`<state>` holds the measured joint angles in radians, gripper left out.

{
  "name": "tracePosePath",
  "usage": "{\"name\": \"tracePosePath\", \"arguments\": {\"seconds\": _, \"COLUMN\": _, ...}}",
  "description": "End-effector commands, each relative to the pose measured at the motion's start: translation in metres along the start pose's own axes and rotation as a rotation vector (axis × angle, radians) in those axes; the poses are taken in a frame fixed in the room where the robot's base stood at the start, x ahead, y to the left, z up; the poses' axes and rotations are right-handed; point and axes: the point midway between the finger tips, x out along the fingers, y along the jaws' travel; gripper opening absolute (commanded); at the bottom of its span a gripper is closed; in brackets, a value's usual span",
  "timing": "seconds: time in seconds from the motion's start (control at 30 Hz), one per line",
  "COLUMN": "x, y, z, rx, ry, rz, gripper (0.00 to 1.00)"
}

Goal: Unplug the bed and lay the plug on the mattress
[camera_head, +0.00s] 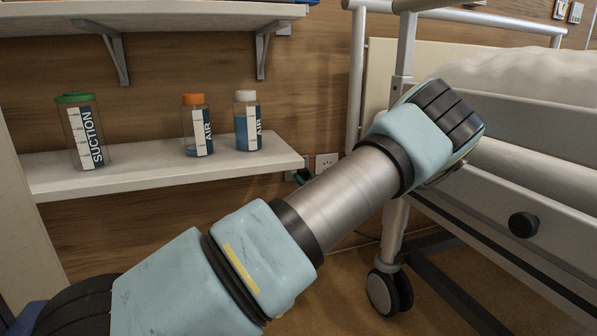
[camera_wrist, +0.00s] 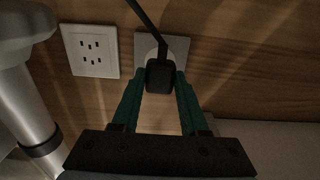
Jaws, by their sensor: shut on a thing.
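In the wrist view, my gripper (camera_wrist: 160,88) has its green fingers shut on the black plug (camera_wrist: 159,76), one on each side. The plug is at the front of a white wall socket (camera_wrist: 146,42); whether its pins are fully in cannot be seen. Its black cord (camera_wrist: 148,22) runs up and to the left. In the head view, my arm hides most of my gripper, and the plug cannot be made out. The bed's white mattress (camera_head: 535,72) lies at the upper right on the bed frame (camera_head: 500,165), with its top partly in view.
A second wall socket (camera_wrist: 90,50) is left of the plug. A shelf (camera_head: 170,170) holds a green-capped suction jar (camera_head: 82,135), an orange-capped bottle (camera_head: 196,128) and a white-capped bottle (camera_head: 247,122). A bed post (camera_head: 404,50) and caster (camera_head: 385,292) stand close to my arm.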

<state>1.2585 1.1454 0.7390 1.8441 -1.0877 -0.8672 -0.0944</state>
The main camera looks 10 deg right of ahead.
Motion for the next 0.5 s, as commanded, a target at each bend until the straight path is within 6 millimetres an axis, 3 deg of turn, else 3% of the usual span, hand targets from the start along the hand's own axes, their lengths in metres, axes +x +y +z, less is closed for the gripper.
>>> {"name": "tracePosePath", "arguments": {"seconds": 0.5, "x": -0.02, "y": 0.0, "z": -0.001, "rx": 0.0, "ry": 0.001, "rz": 0.0, "gripper": 0.0}}
